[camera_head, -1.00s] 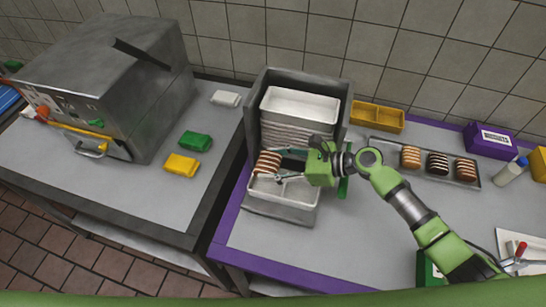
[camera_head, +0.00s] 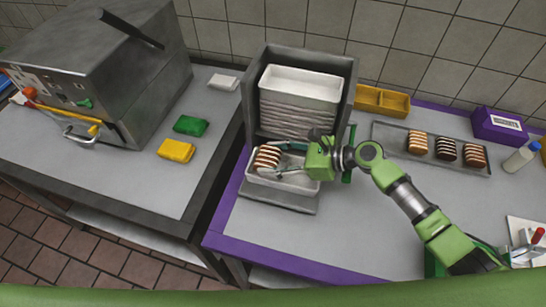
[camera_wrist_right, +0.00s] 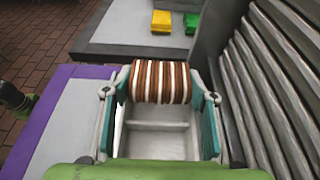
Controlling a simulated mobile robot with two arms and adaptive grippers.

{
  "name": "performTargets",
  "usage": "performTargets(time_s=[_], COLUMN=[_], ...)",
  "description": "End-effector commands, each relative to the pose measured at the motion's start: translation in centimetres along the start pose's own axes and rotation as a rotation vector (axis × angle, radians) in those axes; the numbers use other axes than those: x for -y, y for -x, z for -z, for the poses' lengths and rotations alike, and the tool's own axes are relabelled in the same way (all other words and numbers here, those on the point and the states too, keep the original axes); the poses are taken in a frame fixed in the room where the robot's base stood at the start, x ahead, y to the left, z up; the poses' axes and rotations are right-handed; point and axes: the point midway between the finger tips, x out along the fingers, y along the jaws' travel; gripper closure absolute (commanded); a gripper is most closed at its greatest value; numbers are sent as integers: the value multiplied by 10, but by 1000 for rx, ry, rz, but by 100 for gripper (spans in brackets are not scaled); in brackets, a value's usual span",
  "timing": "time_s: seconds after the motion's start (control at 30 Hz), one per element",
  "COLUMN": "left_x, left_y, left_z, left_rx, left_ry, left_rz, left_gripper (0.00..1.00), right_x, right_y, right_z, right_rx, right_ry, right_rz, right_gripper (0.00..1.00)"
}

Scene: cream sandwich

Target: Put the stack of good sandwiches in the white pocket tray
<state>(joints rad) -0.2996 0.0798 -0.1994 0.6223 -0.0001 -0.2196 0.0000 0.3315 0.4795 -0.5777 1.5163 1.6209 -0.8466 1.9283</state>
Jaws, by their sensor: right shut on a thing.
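The stack of good sandwiches (camera_head: 268,157), brown and cream striped, is at the left end of the white pocket tray (camera_head: 310,188). My right gripper (camera_head: 279,158) reaches in from the right and is shut on the stack. In the right wrist view the stack (camera_wrist_right: 160,82) sits between the two fingertips (camera_wrist_right: 160,94), over the far end of the tray (camera_wrist_right: 158,147), whose divider and near pocket look empty. I cannot tell whether the stack touches the pocket floor. My left gripper is not clearly in view.
A grey dispenser (camera_head: 348,100) with stacked white trays (camera_head: 300,82) stands just behind. A yellow bin (camera_head: 382,101) and a metal tray (camera_head: 390,140) with three striped stacks are to the right. Green (camera_head: 191,125) and yellow (camera_head: 176,150) packs lie on the left counter.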

Motion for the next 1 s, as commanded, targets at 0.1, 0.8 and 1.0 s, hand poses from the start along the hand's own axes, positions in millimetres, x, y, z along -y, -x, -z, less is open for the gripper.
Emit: performTargets(time_s=[0.1, 0.8, 1.0], left_x=[0, 2, 1], left_y=[0, 0, 0], left_z=[-4, -2, -2], left_rx=[7, 3, 3], left_ry=[0, -1, -1], left_rz=[0, 2, 1], left_gripper=[100, 100, 100], right_x=[0, 1, 1], right_y=[0, 7, 22], right_z=[0, -16, -53], right_rx=[0, 0, 1], right_ry=[0, 6, 6], right_rz=[0, 1, 1], right_gripper=[70, 28, 28])
